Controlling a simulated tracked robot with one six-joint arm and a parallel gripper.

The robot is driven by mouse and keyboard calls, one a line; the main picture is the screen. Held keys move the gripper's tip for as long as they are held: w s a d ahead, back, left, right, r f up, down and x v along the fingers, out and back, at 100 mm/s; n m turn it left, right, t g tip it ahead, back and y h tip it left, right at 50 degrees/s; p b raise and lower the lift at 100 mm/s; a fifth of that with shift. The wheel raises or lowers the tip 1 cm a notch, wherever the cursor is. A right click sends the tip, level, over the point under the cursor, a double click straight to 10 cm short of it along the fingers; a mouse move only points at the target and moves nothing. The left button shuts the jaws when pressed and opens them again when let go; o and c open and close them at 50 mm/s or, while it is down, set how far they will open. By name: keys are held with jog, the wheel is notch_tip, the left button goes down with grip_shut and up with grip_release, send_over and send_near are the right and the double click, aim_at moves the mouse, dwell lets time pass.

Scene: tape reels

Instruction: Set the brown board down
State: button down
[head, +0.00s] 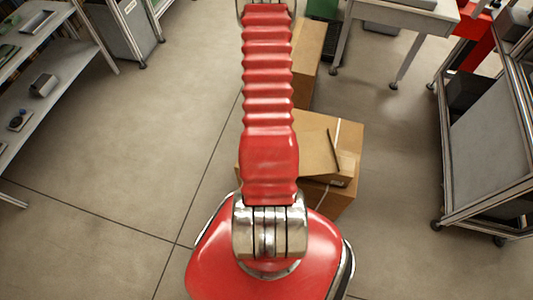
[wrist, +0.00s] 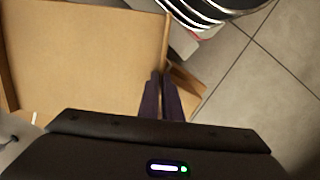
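The brown board (wrist: 90,55) fills the upper left of the wrist view as a broad flat cardboard-coloured panel. My gripper (wrist: 163,78) comes up from the bottom of that view, with its two dark fingers close together at the board's right edge. The fingers look shut on that thin edge, though the contact is partly hidden. In the head view, a brown flat piece (head: 313,140) that looks like the board lies over or just above a cardboard box (head: 335,203). My red arm hides its left part and the gripper.
Another cardboard box (head: 307,62) stands behind. A white table (head: 405,15) is at the back right, and a wheeled metal-framed cart (head: 485,150) at the right. Shelves (head: 55,90) stand on the left. The tiled floor between shelves and boxes is clear.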

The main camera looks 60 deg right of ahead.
jog(key=shift+f, duration=0.45)
jog(key=c, duration=1.9)
grip_release()
jog(key=shift+o, duration=0.2)
jog(key=shift+r, duration=0.15)
notch_tip(320, 180, up, 13)
jog(key=w+d, duration=0.1)
jog(key=shift+d+r, duration=0.15)
jog(key=shift+d, duration=0.15)
jog(key=shift+w, duration=0.1)
